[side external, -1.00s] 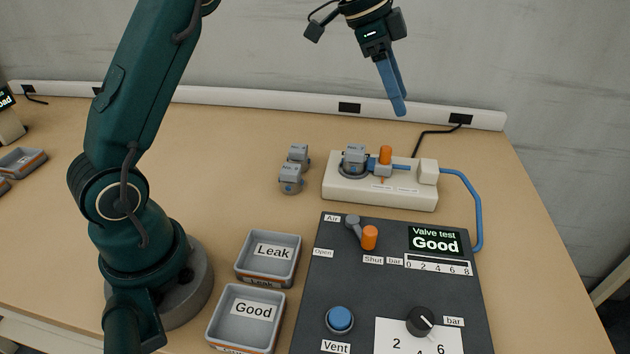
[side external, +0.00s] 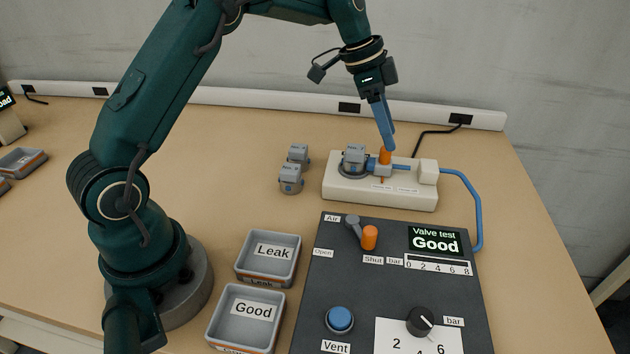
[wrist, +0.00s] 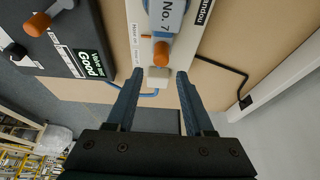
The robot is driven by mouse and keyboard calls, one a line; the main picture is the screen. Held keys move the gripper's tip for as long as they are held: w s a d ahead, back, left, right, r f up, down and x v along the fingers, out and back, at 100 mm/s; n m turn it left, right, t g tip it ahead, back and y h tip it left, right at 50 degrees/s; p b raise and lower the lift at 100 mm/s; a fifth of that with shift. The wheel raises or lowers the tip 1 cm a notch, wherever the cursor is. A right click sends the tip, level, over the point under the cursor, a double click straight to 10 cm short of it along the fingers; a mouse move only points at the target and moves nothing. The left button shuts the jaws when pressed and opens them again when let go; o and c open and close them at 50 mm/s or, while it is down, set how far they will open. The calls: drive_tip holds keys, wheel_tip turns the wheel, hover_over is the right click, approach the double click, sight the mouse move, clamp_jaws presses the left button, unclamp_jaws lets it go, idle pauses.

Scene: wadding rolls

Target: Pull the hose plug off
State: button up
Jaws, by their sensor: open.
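The hose plug is a small grey-blue block with an upright orange handle (side external: 385,155), sitting against the grey valve (side external: 354,157) on the cream test stand (side external: 345,194). The orange handle (wrist: 161,52) also shows in the wrist view, beyond my fingertips, with the valve marked "No. 7" (wrist: 166,14) above it. My gripper (side external: 391,148) is just above the handle in the side view, pointing down. In the wrist view my gripper (wrist: 159,75) has its blue fingers apart with nothing between the tips. Whether a finger touches the handle I cannot tell.
A blue hose (side external: 474,205) curves from the stand's right end to the dark panel (side external: 385,285), whose display reads "Valve test Good" (side external: 435,240). Two grey valves (side external: 291,178) stand left of the stand. Trays labelled Leak (side external: 270,275) and Good (side external: 220,330) sit left of the panel.

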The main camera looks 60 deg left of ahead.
drive_tip(key=shift+f, duration=0.1)
drive_tip(key=shift+w+d+f, duration=0.1)
drive_tip(key=shift+f, duration=1.05)
drive_tip(key=shift+w+d+f, duration=0.1)
drive_tip(key=shift+f, duration=1)
drive_tip(key=c, duration=0.7)
drive_tip(key=shift+w+d, duration=1.65)
drive_tip(key=shift+w, duration=0.1)
drive_tip(key=o, duration=0.7)
